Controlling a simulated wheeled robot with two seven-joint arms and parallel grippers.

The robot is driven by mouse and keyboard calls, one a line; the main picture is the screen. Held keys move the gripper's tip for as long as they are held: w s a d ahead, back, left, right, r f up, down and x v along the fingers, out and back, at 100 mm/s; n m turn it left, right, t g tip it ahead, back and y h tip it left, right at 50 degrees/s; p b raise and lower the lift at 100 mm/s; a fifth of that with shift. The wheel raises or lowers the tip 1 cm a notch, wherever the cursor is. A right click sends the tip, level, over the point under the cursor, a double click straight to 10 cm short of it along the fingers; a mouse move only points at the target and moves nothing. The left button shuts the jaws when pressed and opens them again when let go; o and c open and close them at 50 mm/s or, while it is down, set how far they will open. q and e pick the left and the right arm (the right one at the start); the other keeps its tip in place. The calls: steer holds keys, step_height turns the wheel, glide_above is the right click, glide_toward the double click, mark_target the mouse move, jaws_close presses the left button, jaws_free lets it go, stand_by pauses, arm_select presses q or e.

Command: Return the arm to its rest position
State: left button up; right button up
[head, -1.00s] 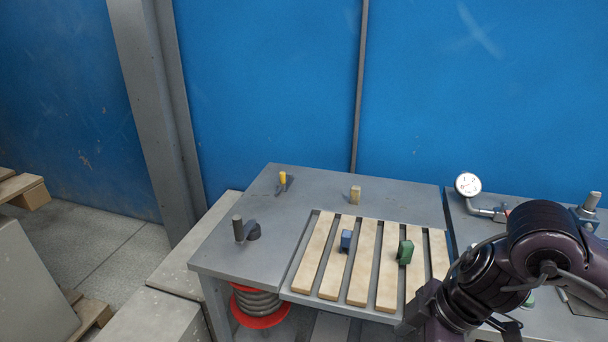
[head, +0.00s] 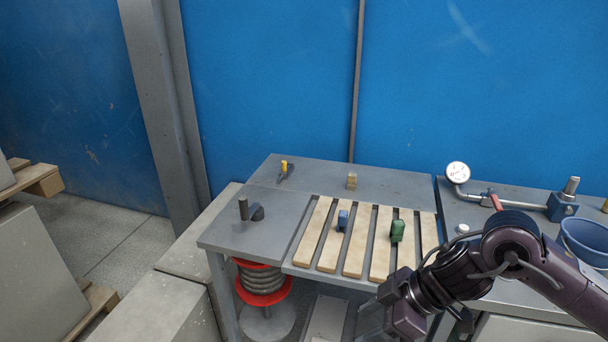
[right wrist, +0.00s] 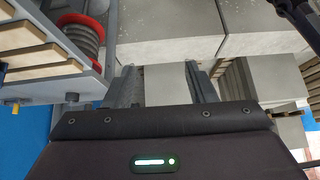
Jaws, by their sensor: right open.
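My right arm (head: 510,245) comes in from the right in the head view, bent over the front of the workbench. My right gripper (head: 372,322) hangs low in front of the slatted part of the bench, at the bottom edge of the picture. In the right wrist view my right gripper (right wrist: 163,86) has its two fingers apart with nothing between them. Pale grey blocks show beyond the fingers. My left gripper is in neither view.
The bench (head: 240,222) holds a blue piece (head: 342,220) and a green piece (head: 397,231) on wooden slats. A gauge (head: 457,173) and a blue bowl (head: 588,240) stand to the right. A red-flanged spring (head: 262,282) is below the bench. Concrete blocks (head: 160,310) stand at left.

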steer(key=w+a+f+m+t+y, duration=0.3)
steer(key=w+f+m+t, duration=0.1)
steer(key=w+f, duration=0.8)
steer(key=s+d+f+m+t+h, duration=0.1)
steer(key=s+d+f+m, duration=0.15)
steer(key=f, duration=0.55)
steer(key=s+d+f+m+h, duration=0.1)
steer(key=d+f+h, duration=0.15)
steer(key=f, duration=0.55)
steer(key=s+d+f+m+t+h, duration=0.1)
steer(key=s+d+f+m, duration=0.15)
steer(key=f, duration=0.55)
steer(key=s+d+f+g+h, duration=0.1)
steer(key=s+d+f+h, duration=0.15)
steer(key=s+f, duration=0.55)
steer(key=s+d+f+g+h, duration=0.1)
steer(key=s+f, duration=0.4)
steer(key=s, duration=0.6)
steer(key=s+d+f+m+g+h, duration=0.1)
steer(key=s+f, duration=0.4)
steer(key=s, duration=0.6)
steer(key=s+d+f+m+g+h, duration=0.1)
steer(key=s+f, duration=0.4)
steer(key=s, duration=0.5)
steer(key=d+g, duration=0.1)
steer(key=g, duration=0.1)
steer(key=shift+s+d+f+g, duration=0.15)
steer(key=shift+s+f+g, duration=0.05)
steer(key=shift+s+g, duration=0.2)
